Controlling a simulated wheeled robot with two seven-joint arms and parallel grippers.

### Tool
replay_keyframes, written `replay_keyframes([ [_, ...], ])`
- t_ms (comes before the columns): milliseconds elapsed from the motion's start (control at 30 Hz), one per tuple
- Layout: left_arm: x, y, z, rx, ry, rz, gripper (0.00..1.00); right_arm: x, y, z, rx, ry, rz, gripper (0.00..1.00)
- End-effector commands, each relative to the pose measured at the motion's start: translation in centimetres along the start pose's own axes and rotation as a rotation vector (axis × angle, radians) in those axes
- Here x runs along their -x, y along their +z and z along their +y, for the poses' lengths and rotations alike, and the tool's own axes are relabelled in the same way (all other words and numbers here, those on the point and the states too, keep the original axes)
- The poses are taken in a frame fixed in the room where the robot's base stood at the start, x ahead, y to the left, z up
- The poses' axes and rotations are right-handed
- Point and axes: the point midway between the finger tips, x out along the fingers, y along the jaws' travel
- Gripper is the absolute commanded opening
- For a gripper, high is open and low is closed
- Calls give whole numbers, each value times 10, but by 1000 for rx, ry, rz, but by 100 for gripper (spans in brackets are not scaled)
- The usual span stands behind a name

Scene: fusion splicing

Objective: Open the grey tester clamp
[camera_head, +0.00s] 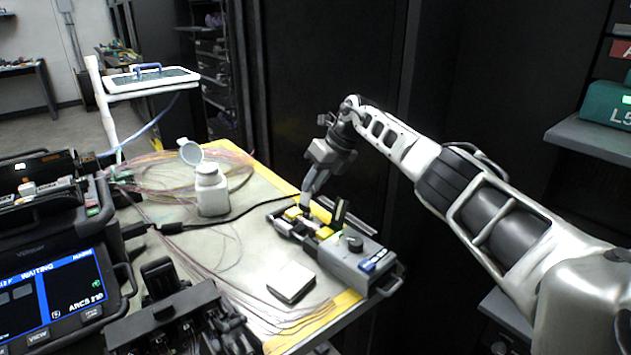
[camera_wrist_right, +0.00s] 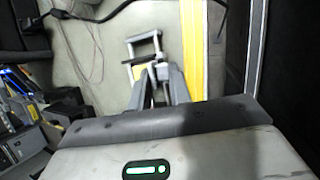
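The grey tester (camera_head: 355,262) lies on the table near its right edge, with a dark knob on top and a carry handle at its near end. Its clamp end, with yellow blocks (camera_head: 322,231) and a metal frame, points to the back left. My right gripper (camera_head: 305,206) reaches down over this end, its fingertips close to a yellow block; contact is unclear. In the right wrist view the two grey fingers (camera_wrist_right: 158,72) come close together at the tips, over the metal frame (camera_wrist_right: 143,46). Whether they grip anything is hidden. My left gripper is not identifiable.
A white bottle (camera_head: 212,190) with its lid up stands left of the tester. A small pale box (camera_head: 291,282) lies in front. A splicer with a lit screen (camera_head: 50,290) and a black device (camera_head: 175,315) fill the left. Loose fibres (camera_head: 215,255) cross the table.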

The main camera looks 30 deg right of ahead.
Motion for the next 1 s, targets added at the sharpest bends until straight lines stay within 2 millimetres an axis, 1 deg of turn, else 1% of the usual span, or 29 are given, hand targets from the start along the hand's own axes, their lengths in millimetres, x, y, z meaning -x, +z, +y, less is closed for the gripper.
replay_keyframes([
  [100,1,-3,0,-1,0,1,0,2,0,-2,-1,-11,0,0],
  [333,15,-23,2,-21,-13,-16,0,10,2,5,44,-119,3,0],
  [533,16,-21,-3,-53,-30,-47,0,7,1,10,86,-224,2,0],
  [700,14,-14,-5,-61,-33,-61,0,4,0,10,92,-241,-3,0],
  [867,13,-14,-4,-62,-32,-61,0,4,0,10,92,-241,-4,0],
  [900,13,-14,-4,-62,-32,-62,0,4,0,10,92,-241,-4,22],
  [933,13,-14,-4,-62,-32,-62,0,4,0,10,92,-241,-4,31],
  [967,13,-14,-4,-62,-32,-62,0,4,0,10,92,-240,-4,37],
  [1000,14,-14,-4,-62,-32,-62,0,3,0,11,92,-239,-3,37],
])
